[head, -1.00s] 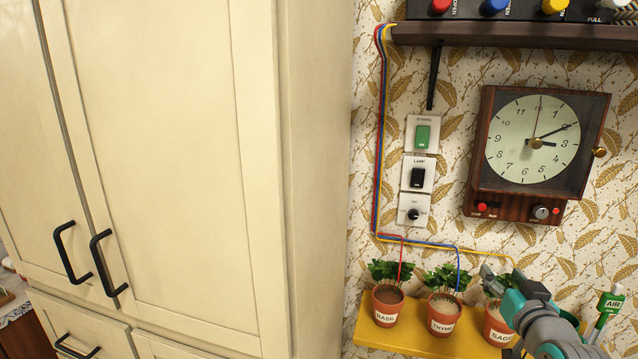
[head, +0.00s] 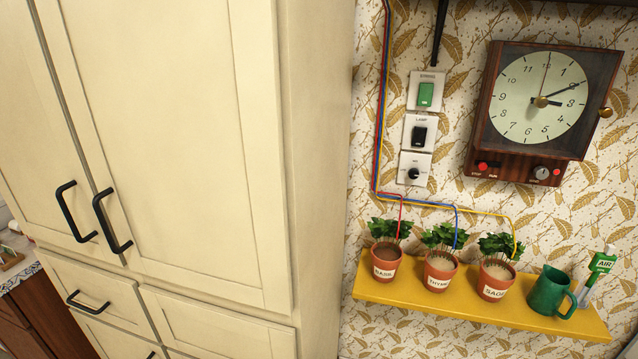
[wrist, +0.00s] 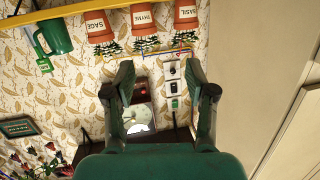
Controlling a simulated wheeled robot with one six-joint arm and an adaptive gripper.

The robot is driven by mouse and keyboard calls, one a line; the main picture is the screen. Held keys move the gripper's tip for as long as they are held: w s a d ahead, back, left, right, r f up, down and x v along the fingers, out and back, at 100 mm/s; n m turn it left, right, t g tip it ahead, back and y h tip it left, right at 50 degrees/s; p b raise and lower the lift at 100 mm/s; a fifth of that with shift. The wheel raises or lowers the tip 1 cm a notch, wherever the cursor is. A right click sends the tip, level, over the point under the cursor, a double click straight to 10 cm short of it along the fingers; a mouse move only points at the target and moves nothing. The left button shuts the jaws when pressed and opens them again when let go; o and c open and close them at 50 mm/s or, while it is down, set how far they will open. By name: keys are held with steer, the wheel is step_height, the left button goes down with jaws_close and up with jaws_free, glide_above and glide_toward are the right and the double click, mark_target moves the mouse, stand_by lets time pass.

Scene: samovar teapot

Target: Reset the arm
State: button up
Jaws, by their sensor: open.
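My gripper (wrist: 162,95) shows in the wrist view, open, with nothing between its two fingers. It is not in the head view. The wrist picture is upside down, with the yellow shelf (wrist: 70,14) along its top and the wall clock (wrist: 138,117) between the fingers. No part of the gripper appears to touch anything.
On the yellow shelf (head: 400,292) stand the basil pot (head: 385,264), thyme pot (head: 439,271), sage pot (head: 494,281) and a green mug (head: 549,292). The clock (head: 541,104) and switches (head: 420,130) are on the wall. A tall cream cabinet (head: 170,130) fills the left.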

steer(key=s+a+n+y, duration=0.1)
steer(key=s+a, duration=0.1)
steer(key=s, duration=1.1)
steer(key=s+a+n+y, duration=0.1)
steer(key=s+a, duration=0.2)
steer(key=s, duration=1.1)
steer(key=shift+a+r+g, duration=0.2)
steer(key=shift+g, duration=0.2)
steer(key=shift+o, duration=0.2)
